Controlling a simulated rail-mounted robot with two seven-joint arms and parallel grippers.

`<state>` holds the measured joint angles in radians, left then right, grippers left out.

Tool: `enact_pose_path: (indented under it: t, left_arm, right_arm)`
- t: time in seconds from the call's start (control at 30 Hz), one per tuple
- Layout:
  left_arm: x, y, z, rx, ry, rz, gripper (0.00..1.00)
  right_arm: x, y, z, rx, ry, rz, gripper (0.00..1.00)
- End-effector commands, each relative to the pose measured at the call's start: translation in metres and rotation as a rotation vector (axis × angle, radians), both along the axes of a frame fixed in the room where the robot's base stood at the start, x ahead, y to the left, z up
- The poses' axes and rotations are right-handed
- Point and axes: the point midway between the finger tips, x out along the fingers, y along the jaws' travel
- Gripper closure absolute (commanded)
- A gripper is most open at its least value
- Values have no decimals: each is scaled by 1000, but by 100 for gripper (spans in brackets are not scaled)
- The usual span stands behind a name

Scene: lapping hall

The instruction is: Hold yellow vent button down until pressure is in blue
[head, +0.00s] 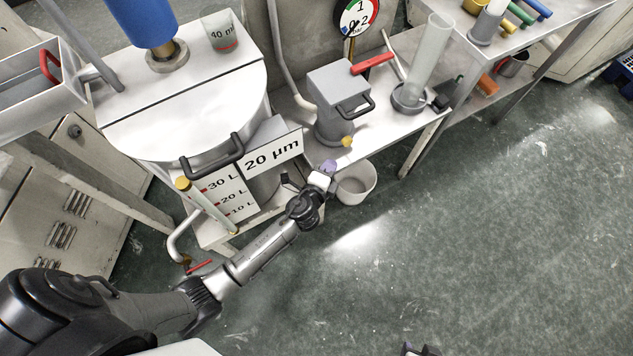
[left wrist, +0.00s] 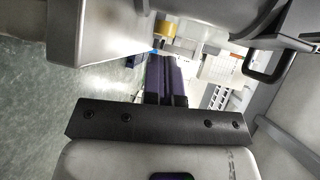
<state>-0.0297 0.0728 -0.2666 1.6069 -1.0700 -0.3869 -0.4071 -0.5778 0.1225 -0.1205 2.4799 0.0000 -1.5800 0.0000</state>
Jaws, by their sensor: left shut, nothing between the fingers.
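The yellow vent button (head: 347,141) sits low on the front of a grey box-shaped unit (head: 338,85) with a black handle. My left gripper (head: 329,166) is shut and empty, its purple fingertips just below and left of the button, with a visible gap in the head view. Its shut fingers (left wrist: 166,75) also show in the left wrist view, where I cannot make out contact with the button. The pressure gauge (head: 357,14) is cut by the top edge; I cannot read its needle surely. A dark piece of what may be my right gripper (head: 421,349) shows at the bottom edge.
A white bucket (head: 356,182) stands on the floor beside my left gripper. A steel tank (head: 190,105) with a 20 µm sign (head: 272,151) is to the left. A clear cylinder (head: 428,58) stands on the bench right. Floor at right is open.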

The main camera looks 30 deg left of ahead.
Motion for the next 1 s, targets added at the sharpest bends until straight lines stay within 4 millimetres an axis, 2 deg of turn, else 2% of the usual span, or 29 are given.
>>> enact_pose_path:
  t: [0.03,0.2,0.4,0.6,1.0]
  left_arm:
    - [-11,-2,4,-3,1,0,100]
    - [-41,-4,9,-4,0,0,100]
    - [-63,-7,12,-4,-1,-2,100]
    - [-73,-8,14,-2,-2,-3,100]
    - [-73,-8,14,-2,-3,-3,100]
  right_arm:
    - [-1,1,5,2,3,-1,51]
    - [-3,1,10,4,7,-3,51]
    - [0,1,14,4,1,-3,51]
    - [-1,1,14,4,2,-3,51]
    - [-1,1,14,3,2,-3,51]
